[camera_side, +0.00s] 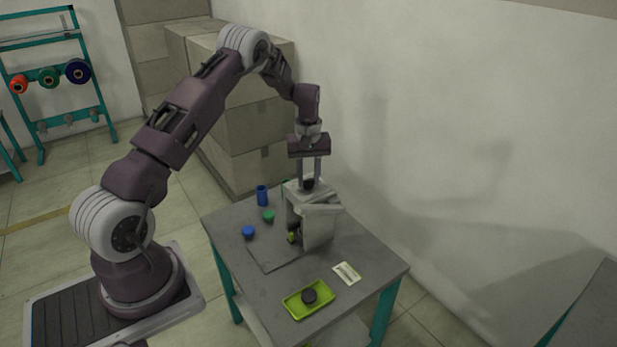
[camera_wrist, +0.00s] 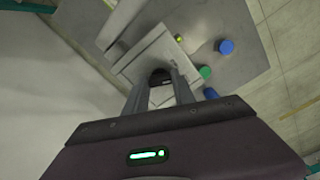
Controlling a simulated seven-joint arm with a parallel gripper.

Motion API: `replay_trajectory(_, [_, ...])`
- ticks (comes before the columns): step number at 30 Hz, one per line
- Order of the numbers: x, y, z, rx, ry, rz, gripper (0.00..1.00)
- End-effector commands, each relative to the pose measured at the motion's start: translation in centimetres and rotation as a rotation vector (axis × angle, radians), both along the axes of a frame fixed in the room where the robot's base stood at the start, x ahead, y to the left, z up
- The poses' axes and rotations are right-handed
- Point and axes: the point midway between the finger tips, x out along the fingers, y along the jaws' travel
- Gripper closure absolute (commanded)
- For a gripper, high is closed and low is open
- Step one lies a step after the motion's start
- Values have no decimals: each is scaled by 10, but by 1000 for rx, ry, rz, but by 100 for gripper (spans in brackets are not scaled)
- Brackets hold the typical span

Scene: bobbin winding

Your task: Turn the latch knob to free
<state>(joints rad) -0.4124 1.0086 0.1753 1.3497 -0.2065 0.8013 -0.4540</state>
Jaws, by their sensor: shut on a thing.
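The black latch knob (camera_side: 308,184) sits on top of the grey winding machine (camera_side: 319,225), which stands on the table. My gripper (camera_side: 309,180) points straight down over the machine, with its two fingers closed on the knob from either side. In the wrist view, the knob (camera_wrist: 160,77) shows dark between the ends of my fingers (camera_wrist: 161,82), and the machine's pale housing (camera_wrist: 150,52) lies beyond it. Any pointer or marking on the knob is too small to make out.
On the grey table (camera_side: 250,270) are a blue cylinder (camera_side: 262,195), a green piece (camera_side: 268,216), a blue piece (camera_side: 248,232), a lime tray (camera_side: 291,308) holding a dark disc (camera_side: 309,296), and a white card (camera_side: 347,272). Cardboard boxes (camera_side: 250,130) stand behind.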

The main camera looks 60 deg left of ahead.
Motion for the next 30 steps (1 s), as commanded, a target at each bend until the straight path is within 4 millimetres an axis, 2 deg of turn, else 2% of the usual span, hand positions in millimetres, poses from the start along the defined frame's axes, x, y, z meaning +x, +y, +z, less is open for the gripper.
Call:
replay_trajectory(15, [0, 1, 1, 1, -2, -423, 100])
replay_trajectory(30, [1, 1, 1, 1, -2, -591, 100])
